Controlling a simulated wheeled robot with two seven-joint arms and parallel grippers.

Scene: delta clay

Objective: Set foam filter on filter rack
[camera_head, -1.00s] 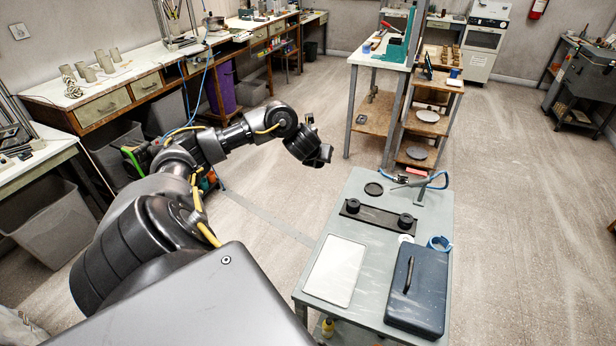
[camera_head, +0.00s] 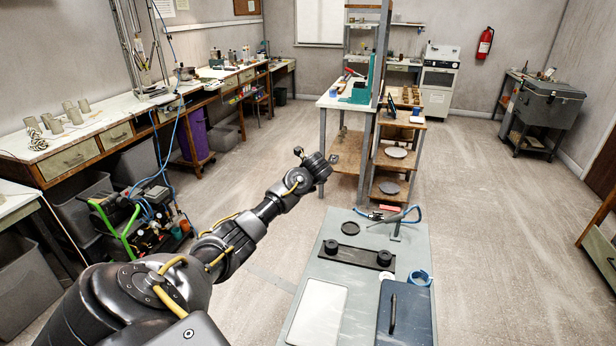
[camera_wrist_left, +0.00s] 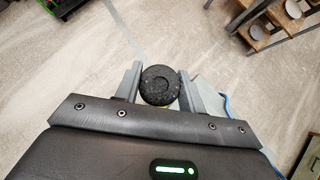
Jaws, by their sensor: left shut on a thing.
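My left gripper (camera_head: 322,166) is held in the air behind and left of the grey-green bench; its fingers are hard to make out in the head view. In the left wrist view my left gripper (camera_wrist_left: 160,86) is shut on a round, speckled black foam filter (camera_wrist_left: 160,80), gripped at its sides. A long black bar, seemingly the filter rack (camera_head: 350,256), lies across the bench. Two round black pieces stand on it, one towards each end (camera_head: 331,247) (camera_head: 384,258). My right gripper is not in view.

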